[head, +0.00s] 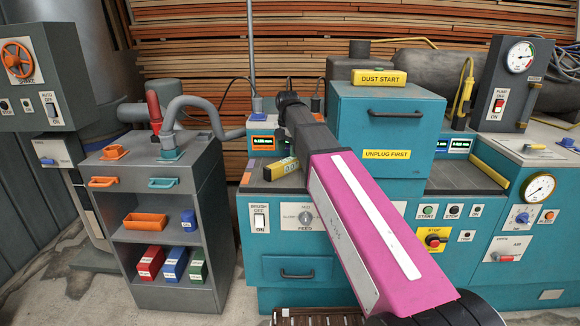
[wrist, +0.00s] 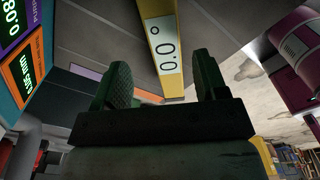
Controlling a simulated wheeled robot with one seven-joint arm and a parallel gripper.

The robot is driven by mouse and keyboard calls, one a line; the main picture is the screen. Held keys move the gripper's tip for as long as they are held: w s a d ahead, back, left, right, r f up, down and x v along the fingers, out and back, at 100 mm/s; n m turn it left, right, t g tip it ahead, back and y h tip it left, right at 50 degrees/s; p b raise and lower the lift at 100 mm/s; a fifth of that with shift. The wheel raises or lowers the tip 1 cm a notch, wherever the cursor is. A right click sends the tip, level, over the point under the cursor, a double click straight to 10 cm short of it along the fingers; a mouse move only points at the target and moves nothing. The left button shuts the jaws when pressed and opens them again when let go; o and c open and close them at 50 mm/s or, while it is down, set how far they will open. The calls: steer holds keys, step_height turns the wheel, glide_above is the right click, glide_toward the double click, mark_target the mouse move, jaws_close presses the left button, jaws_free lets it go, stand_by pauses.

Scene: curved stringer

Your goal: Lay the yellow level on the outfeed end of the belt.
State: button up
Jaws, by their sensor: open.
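The yellow level (head: 282,169), with a pale display, lies at the left end of the teal machine, partly hidden behind my arm in the head view. In the wrist view the level (wrist: 158,15) runs from the top edge down toward the gap between my fingers, its display reading 0.0°. My gripper (wrist: 163,77) is open, one dark green finger on each side of the level's line; contact is not visible. In the head view my arm hides the fingers. A dark belt surface (head: 455,178) shows on the machine's right side; no label there tells which end is outfeed.
A teal hood (head: 386,135) with a handle stands over the machine's middle. A yellow bar (head: 501,176) lies along the right end. A grey cabinet (head: 165,205) with bins and a hose stands at left. A gauge box (head: 513,82) rises at the back right.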

mark_target(289, 159)
steer(key=shift+s+d+f, duration=0.1)
steer(key=shift+s+f, duration=0.05)
steer(key=shift+f, duration=1.6)
steer(key=shift+s+d+f, duration=0.1)
steer(key=shift+s+f, duration=0.05)
steer(key=shift+f, duration=1.55)
steer(key=c, duration=1.2)
steer(key=shift+r, duration=0.15)
